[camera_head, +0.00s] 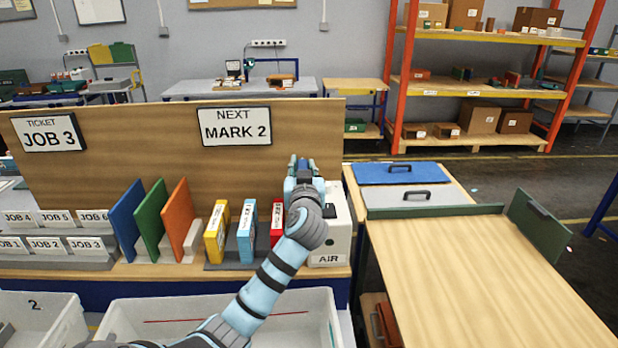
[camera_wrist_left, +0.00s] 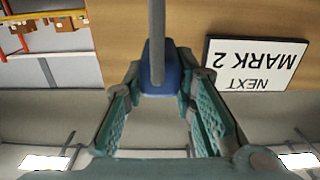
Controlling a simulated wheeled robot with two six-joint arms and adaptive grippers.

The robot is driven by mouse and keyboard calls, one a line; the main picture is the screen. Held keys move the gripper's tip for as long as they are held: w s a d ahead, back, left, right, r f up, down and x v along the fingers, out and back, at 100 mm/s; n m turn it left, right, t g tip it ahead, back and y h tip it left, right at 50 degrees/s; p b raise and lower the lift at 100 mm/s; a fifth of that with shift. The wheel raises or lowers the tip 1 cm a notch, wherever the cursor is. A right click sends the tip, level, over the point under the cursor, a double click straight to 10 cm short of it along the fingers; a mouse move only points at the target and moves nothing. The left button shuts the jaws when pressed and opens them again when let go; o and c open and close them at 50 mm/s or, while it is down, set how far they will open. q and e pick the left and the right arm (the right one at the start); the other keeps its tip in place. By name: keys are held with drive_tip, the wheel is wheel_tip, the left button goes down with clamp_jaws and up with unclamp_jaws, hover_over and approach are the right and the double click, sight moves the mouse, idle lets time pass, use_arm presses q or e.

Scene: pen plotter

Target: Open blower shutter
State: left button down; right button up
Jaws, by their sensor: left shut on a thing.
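The blower is a white box (camera_head: 335,240) labelled AIR, with a dark round spot on its front, on the right end of the wooden bench. My left gripper (camera_head: 302,170) is above the box, and my wrist covers part of it. In the left wrist view its two green fingers (camera_wrist_left: 160,88) are closed on a blue knob (camera_wrist_left: 157,77) at the end of a grey rod (camera_wrist_left: 156,35). The blue knob is the handle I take to be the shutter's. The shutter itself is hidden, so I cannot tell its position. My right gripper is not in view.
Red (camera_head: 277,222), light blue (camera_head: 246,232) and yellow (camera_head: 216,232) binders stand left of the box. A backboard with a MARK 2 sign (camera_head: 234,127) is close behind. A white tray (camera_head: 215,305) lies in front, and a clear wooden table (camera_head: 480,275) stands right.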

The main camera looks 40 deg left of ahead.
use_arm(q)
drive_tip(key=shift+r, duration=0.2)
drive_tip(key=shift+f, duration=0.1)
drive_tip(key=c, duration=1.3)
unclamp_jaws()
drive_tip(key=v, duration=1.2)
drive_tip(key=shift+d, duration=0.1)
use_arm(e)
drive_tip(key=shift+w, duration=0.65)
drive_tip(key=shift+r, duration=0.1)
use_arm(q)
drive_tip(key=shift+s, duration=0.1)
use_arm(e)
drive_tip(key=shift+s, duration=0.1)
